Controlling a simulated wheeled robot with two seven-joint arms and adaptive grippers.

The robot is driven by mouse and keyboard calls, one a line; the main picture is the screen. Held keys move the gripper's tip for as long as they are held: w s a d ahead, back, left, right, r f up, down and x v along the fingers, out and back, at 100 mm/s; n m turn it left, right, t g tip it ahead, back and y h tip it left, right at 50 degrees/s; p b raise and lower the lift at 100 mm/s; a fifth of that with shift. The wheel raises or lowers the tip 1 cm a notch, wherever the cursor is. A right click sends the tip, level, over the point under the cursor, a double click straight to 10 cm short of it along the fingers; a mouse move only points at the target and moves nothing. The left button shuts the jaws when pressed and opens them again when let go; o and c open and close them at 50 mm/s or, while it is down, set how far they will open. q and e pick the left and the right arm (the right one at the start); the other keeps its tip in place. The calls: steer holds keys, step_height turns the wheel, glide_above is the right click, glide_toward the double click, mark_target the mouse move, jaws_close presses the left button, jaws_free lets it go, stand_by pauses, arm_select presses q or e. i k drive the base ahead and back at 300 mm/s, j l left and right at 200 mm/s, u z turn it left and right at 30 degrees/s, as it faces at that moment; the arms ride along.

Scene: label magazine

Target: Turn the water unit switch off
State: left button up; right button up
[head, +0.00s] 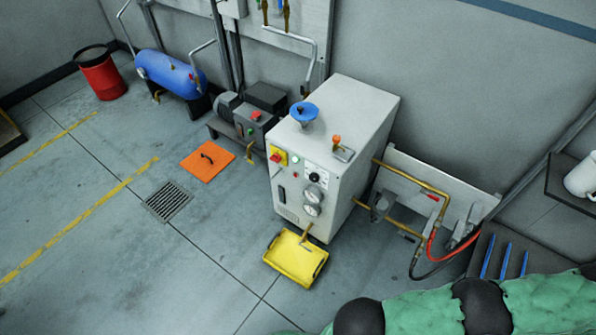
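A light grey cabinet (352,120) stands on the floor near the wall and looks like the water unit. Its front bears a red rotary switch (276,157) on a yellow plate; the knob's exact position is too small to read. A blue handwheel (304,112) and an orange-topped lever (338,142) sit on top. Neither gripper is in view. A green-sleeved arm of mine with black joints crosses the bottom right, well apart from the cabinet.
A yellow tray (277,262) lies on the floor before the cabinet. A motor unit (250,122), an orange floor plate (197,166), a blue tank (165,72) and a red bin (103,80) stand left. Brass pipes and hoses (433,240) are right. Floor at left front is clear.

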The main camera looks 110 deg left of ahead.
mark_target(276, 158)
steer(key=u, duration=3.45)
steer(key=k, duration=0.8)
steer(key=k+z, duration=0.15)
steer(key=z, duration=0.3)
steer(key=k+l+z, duration=0.1)
steer(key=z, duration=0.35)
steer(key=k+l+z, duration=0.1)
steer(key=z, duration=0.3)
steer(key=j+z, duration=0.3)
steer(key=j, duration=0.4)
steer(key=j+z, duration=0.25)
steer(key=j, duration=0.45)
steer(key=k+j+z, duration=0.1)
steer(key=j+z, duration=0.2)
steer(key=j, duration=0.4)
steer(key=k+j, duration=0.1)
steer(key=j, duration=0.7)
steer(key=k+j, duration=0.1)
steer(key=j, duration=0.65)
steer(key=k+j, duration=0.1)
steer(key=j, duration=1.5)
steer(key=k+j, duration=0.15)
steer(key=j, duration=0.6)
